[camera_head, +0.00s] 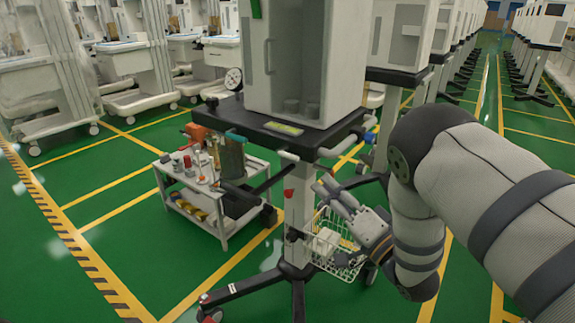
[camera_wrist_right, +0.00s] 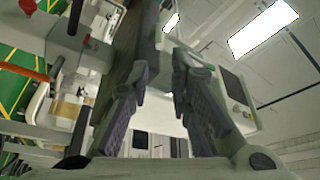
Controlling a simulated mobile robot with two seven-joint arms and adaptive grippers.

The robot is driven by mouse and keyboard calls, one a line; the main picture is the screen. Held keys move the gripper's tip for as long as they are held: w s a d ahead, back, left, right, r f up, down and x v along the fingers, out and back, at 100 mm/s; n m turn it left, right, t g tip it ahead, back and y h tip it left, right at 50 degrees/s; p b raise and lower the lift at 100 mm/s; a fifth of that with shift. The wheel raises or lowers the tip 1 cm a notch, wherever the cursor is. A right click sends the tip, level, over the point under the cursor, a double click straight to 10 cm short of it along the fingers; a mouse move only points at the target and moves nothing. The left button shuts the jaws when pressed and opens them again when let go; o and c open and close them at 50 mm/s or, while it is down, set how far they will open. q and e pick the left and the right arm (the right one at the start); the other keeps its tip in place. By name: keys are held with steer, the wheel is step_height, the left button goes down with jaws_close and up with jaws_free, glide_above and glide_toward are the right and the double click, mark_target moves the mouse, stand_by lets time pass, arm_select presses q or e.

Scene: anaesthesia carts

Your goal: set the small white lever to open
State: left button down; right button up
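I cannot clearly make out the small white lever in either view. In the head view the nearest anaesthesia cart (camera_head: 300,138) stands in front of me on a pale column (camera_head: 297,215) with a small red part (camera_head: 288,193) on it. My right gripper (camera_head: 325,186) is beside that column, below the cart's dark shelf and above the wire basket. In the right wrist view its two fingers (camera_wrist_right: 163,75) stand apart with nothing held between them. A dark bar and a pale cart body show behind the fingers. My left gripper is not in view.
The wire basket (camera_head: 340,262) with a white item hangs low on the column. A small white trolley (camera_head: 225,228) with bottles stands to the left. Dark cart legs (camera_head: 250,285) spread over the green floor. More carts line both sides. Open floor lies at the left.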

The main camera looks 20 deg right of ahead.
mark_target(294, 156)
steer(key=b+x, duration=0.1)
steer(key=x, duration=1.1)
steer(key=shift+r, duration=0.1)
jaws_close()
